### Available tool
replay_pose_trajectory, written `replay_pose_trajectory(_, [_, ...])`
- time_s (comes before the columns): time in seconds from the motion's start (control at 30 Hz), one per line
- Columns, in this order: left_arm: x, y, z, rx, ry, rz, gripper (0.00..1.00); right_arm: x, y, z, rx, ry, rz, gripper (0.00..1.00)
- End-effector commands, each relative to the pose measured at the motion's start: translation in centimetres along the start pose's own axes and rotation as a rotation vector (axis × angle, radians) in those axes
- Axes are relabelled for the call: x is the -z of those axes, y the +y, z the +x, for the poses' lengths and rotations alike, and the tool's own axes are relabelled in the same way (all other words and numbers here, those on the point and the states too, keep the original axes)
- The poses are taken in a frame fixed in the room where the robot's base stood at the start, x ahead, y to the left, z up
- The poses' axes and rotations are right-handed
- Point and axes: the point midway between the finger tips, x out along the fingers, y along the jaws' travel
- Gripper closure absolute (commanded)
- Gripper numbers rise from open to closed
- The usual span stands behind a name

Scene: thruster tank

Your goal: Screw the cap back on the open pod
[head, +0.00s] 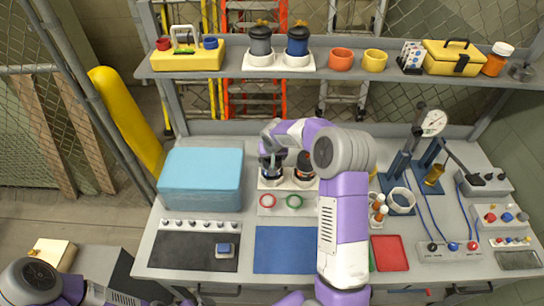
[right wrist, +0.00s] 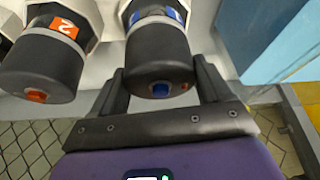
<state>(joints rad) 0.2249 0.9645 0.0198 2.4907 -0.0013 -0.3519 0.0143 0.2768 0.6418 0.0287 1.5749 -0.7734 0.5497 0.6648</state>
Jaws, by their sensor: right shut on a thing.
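Two pods stand side by side in white holders at the bench's middle back. The left pod (head: 269,172) has a blue band, and the right pod (head: 303,170) has an orange mark. My right gripper (head: 268,160) reaches in from above and is shut on the blue-banded pod's dark cap. In the right wrist view its fingers (right wrist: 162,85) lie on both sides of that dark cap (right wrist: 157,62). The orange-labelled pod (right wrist: 45,65), marked 2, stands beside it, untouched. I cannot tell how far the held cap is seated. My left gripper is out of view; only its arm shows.
A light-blue box (head: 200,180) stands close left of the pods. Two more pods (head: 260,42) (head: 298,42) stand on the shelf. The blue mat (head: 283,248) is clear.

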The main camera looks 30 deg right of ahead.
Motion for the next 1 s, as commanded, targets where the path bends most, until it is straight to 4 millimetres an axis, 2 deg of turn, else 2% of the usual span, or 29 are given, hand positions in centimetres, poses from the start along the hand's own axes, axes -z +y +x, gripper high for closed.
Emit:
replay_pose_trajectory(0.07, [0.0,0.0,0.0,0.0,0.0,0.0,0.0,0.1,0.0,-0.1,0.001,0.001,0.0,0.53])
replay_pose_trajectory(0.1, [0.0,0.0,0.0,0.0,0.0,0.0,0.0,0.1,0.0,-0.1,0.001,0.002,0.0,0.18])
replay_pose_trajectory(0.23, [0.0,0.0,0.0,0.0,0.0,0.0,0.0,0.1,0.0,-0.1,0.001,0.002,0.0,0.0])
replay_pose_trajectory(0.53, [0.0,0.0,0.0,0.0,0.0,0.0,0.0,0.1,0.0,-0.7,0.001,0.002,0.0,0.0])
replay_pose_trajectory(0.8, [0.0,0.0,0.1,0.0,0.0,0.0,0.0,0.1,0.0,-5.1,0.001,0.005,0.0,0.0])
replay_pose_trajectory(1.0, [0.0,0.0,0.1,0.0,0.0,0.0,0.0,0.1,0.0,-7.3,0.0,0.002,-0.001,0.0])
